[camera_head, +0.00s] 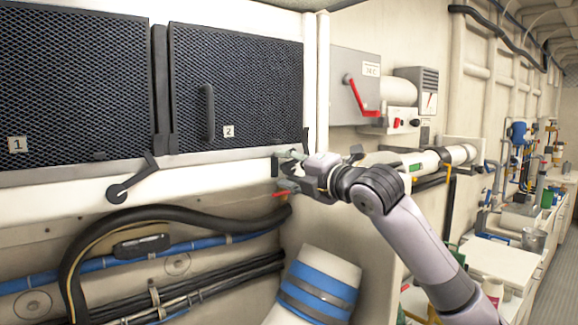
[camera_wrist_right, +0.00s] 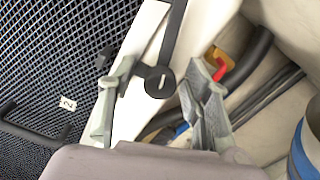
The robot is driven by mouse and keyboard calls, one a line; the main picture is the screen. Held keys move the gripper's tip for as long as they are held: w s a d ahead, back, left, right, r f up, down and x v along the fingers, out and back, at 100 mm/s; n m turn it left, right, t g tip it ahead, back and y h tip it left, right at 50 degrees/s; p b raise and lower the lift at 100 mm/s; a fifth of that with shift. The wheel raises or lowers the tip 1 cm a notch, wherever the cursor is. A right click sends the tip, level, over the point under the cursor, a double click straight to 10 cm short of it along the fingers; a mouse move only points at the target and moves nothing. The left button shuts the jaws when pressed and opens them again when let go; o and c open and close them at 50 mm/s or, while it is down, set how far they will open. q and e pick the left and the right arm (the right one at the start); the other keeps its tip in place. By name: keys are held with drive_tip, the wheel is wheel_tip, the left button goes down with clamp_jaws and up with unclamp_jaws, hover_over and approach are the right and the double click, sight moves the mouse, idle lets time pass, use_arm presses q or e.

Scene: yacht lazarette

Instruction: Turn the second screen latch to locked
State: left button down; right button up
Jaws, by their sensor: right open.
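Mesh screen 2 (camera_head: 235,85) hangs closed at the left of the head view, its label (camera_wrist_right: 68,103) showing in the right wrist view. The second screen latch (camera_wrist_right: 160,82), a black lever on a round pivot, is on the white frame beside it. Its arm points up in the wrist view. My right gripper (camera_head: 287,170) is open, with its grey fingers (camera_wrist_right: 160,64) on either side of the latch pivot in that picture. Contact cannot be told. The gripper hides most of this latch in the head view. My left gripper is out of view.
The first latch (camera_head: 118,192) is below screen 1 (camera_head: 75,80). A red-handled valve (camera_head: 284,192) sits close below my right fingers. Black and blue hoses run beneath. A grey box with a red lever (camera_head: 358,95) is on the wall to the right.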

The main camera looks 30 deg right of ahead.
clamp_jaws()
idle(0.6)
